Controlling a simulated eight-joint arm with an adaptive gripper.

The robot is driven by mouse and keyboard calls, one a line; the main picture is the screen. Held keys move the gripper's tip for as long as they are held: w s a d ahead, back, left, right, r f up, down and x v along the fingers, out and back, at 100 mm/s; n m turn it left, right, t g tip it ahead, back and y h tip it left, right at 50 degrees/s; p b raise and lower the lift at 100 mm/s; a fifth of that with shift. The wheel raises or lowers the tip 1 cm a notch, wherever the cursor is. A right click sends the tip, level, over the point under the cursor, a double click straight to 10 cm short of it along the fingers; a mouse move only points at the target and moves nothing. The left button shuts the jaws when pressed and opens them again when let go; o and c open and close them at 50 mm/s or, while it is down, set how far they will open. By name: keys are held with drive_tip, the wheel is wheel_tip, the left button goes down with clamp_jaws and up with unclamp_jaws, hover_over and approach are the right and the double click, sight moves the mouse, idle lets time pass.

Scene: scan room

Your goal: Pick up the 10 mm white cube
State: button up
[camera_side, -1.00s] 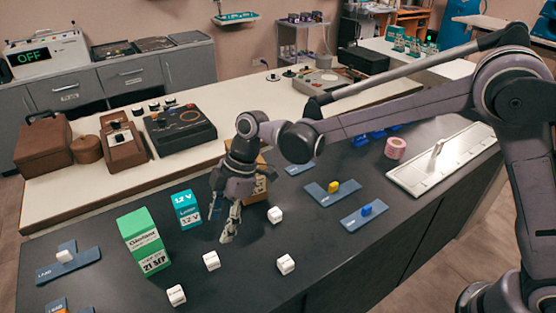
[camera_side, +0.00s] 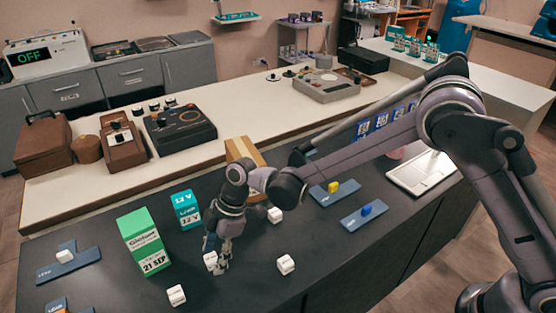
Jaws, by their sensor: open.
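Several small white cubes lie on the dark bench top, and I cannot read which one is 10 mm. One white cube (camera_side: 210,260) is right at my gripper, partly hidden by its fingers. Others are a cube (camera_side: 275,215) behind to the right, a cube (camera_side: 286,264) to the right, and a cube (camera_side: 176,294) at the front left. Another white cube (camera_side: 64,256) sits on a blue holder at the far left. My gripper (camera_side: 219,266) points down, open, low over the bench. I cannot tell whether it touches the nearest cube.
A tall green box (camera_side: 143,243) and a teal battery box (camera_side: 186,209) stand left of my gripper. A tan box (camera_side: 240,152) stands behind my arm. Blue holders with a yellow cube (camera_side: 333,187) and a blue cube (camera_side: 366,210) lie to the right.

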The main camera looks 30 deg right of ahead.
drive_tip(key=c, duration=1)
drive_tip(key=shift+c, duration=0.2)
